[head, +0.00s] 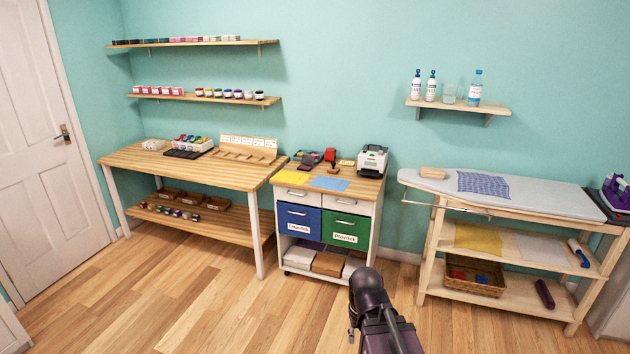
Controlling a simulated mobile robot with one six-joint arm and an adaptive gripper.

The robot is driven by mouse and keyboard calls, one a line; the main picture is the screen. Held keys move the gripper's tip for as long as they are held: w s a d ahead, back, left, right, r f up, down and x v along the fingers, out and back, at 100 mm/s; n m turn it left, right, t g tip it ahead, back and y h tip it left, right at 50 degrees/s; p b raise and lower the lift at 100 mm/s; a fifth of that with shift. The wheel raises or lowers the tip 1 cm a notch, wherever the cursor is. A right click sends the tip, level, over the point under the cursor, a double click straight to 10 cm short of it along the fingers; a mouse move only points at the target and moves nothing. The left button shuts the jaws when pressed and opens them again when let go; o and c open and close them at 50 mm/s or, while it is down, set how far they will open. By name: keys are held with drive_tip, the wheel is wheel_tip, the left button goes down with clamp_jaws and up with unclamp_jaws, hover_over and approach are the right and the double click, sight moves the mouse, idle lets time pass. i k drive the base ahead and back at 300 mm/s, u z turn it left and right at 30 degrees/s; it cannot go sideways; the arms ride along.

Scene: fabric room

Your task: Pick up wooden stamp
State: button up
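A small brown stamp with an upright handle (333,168) appears to stand on the wooden top of the drawer cabinet (365,190), left of a white and black machine. It is small in the picture, so its details are hard to make out. A pale wooden block (432,173) lies at the left end of the ironing board; I cannot tell whether it is a stamp. Part of my dark arm rises at the bottom centre, well in front of the cabinet. My gripper's fingers do not show.
Blue and yellow sheets (329,184), a red item (330,155) and the machine (372,160) crowd the cabinet top. A wooden table (140,164) stands left, an ironing board (530,192) right. Wooden floor (190,310) in front is clear. Shelves hang above.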

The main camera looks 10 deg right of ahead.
sight(333, 171)
drive_tip(key=i, duration=0.85)
drive_tip(key=u, duration=0.05)
